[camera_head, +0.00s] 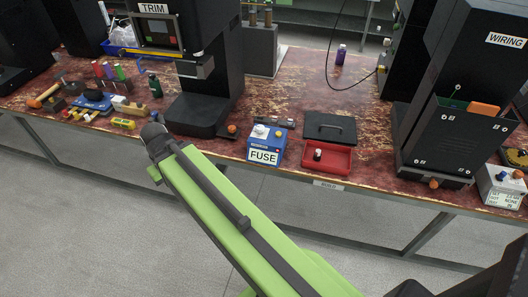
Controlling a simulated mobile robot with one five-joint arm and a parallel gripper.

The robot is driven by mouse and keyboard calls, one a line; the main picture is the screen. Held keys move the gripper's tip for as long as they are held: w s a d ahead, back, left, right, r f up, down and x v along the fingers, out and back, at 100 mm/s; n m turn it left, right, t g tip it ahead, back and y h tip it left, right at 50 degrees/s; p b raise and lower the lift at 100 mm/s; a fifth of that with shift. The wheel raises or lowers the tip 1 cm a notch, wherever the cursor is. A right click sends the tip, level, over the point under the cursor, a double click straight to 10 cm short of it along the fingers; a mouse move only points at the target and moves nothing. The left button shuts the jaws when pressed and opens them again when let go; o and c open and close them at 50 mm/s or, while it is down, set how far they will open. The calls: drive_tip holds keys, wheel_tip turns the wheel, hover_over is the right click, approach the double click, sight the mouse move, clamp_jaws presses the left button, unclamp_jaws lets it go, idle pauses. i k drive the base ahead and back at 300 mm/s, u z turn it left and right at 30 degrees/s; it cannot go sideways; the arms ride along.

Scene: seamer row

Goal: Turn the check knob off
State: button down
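No label reading "check" is legible, so I cannot tell which knob is the check knob. A blue FUSE box (266,143) near the table's front edge carries a white knob (261,131). An orange knob (232,128) sits at the foot of the TRIM machine. Another orange knob (433,183) is at the foot of the WIRING machine. A grey box (503,187) at the right edge bears small knobs and unreadable print. My gripper (154,133) is at the far end of my green arm, left of the TRIM machine's base; its fingers are not clear.
The TRIM machine (205,100) and WIRING machine (450,95) stand tall on the worn red table (290,85). A red tray (327,158) and dark lid (330,127) lie between them. Several tools and small parts crowd the left. Grey floor (90,220) is open in front.

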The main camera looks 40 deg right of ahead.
sight(260, 128)
drive_tip(key=z, duration=0.4)
drive_tip(key=k, duration=1.3)
drive_tip(key=z, duration=0.8)
drive_tip(key=i, duration=1.35)
drive_tip(key=u, duration=0.5)
